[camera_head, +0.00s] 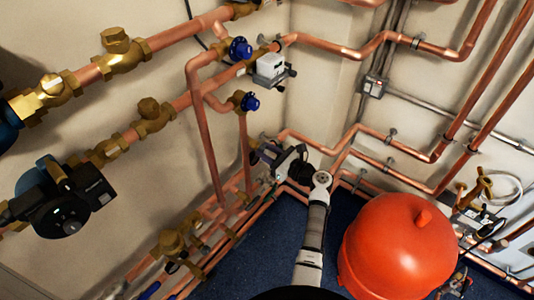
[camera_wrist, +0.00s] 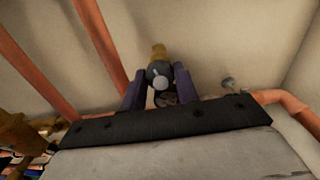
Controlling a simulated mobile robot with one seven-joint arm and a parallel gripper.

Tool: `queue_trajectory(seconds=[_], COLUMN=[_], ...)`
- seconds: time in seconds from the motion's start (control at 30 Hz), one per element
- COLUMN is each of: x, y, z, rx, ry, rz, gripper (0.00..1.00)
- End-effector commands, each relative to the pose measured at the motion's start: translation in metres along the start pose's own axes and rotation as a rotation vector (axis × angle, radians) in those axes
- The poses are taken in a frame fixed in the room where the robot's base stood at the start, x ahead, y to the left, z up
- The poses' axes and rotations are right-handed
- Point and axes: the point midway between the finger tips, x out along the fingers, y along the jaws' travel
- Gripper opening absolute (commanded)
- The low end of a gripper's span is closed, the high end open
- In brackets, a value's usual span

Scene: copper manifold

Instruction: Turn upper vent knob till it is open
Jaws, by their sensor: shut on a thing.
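My gripper (camera_head: 258,152) is at the wall by the lower pipes in the head view, its purple fingers pointing left. In the wrist view the fingers of my gripper (camera_wrist: 160,84) stand on both sides of a small dark round knob with a pale centre (camera_wrist: 160,74). The gripper is shut on this knob. A brass fitting (camera_wrist: 158,52) shows just behind it. In the head view the held knob is hidden or too small to make out. The frames do not show clearly whether the vent is open or shut.
Two blue-handled valves (camera_head: 240,48) (camera_head: 249,102) sit on copper pipes above my gripper. A large red tank (camera_head: 398,245) stands to the right of my arm. Copper pipes run along both walls. A black pump (camera_head: 72,200) is at the left. Blue floor (camera_head: 262,235) is partly clear.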

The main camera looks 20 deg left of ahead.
Motion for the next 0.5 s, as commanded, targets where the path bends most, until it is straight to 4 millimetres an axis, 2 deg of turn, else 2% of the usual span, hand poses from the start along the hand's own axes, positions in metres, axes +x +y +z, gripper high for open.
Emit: queue_trajectory(seconds=[0.5], x=[-0.0001], y=[0.0004], z=[-0.0039], rx=[-0.488], ry=[-0.001], rz=[0.001], gripper=[0.07])
